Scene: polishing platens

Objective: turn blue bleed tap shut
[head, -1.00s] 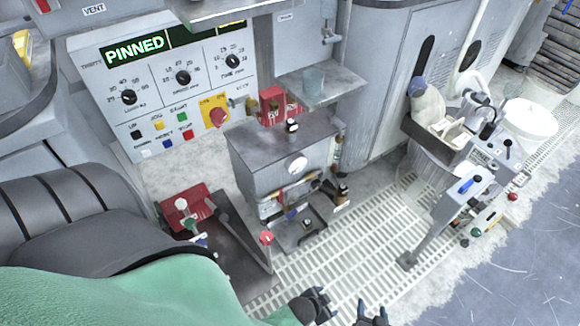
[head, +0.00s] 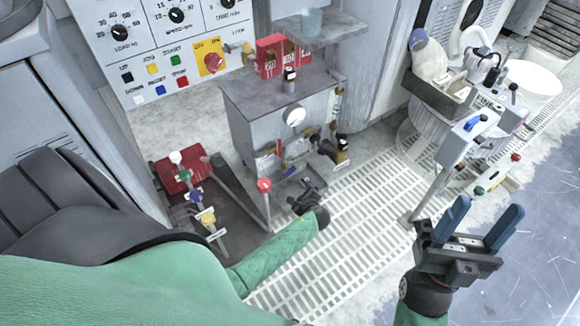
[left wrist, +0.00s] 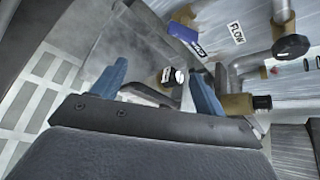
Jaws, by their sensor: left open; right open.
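A blue tap handle (left wrist: 186,37) with a small white label shows at the top of the left wrist view, beyond my fingers. In the head view a small blue handle (head: 289,171) sits low on the front of the grey cabinet (head: 262,128); I cannot be sure it is the same one. My left gripper (head: 306,194) is in front of the cabinet's lower front. In the left wrist view its blue fingers (left wrist: 157,88) are apart, with nothing held between them. My right gripper (head: 486,220) is open and empty over the floor at the right.
A FLOW label (left wrist: 236,33), pipes and a black knob (left wrist: 291,47) lie beside the blue handle. Coloured taps (head: 195,195) stand further left. A machine with a blue lever (head: 476,123) is at the right.

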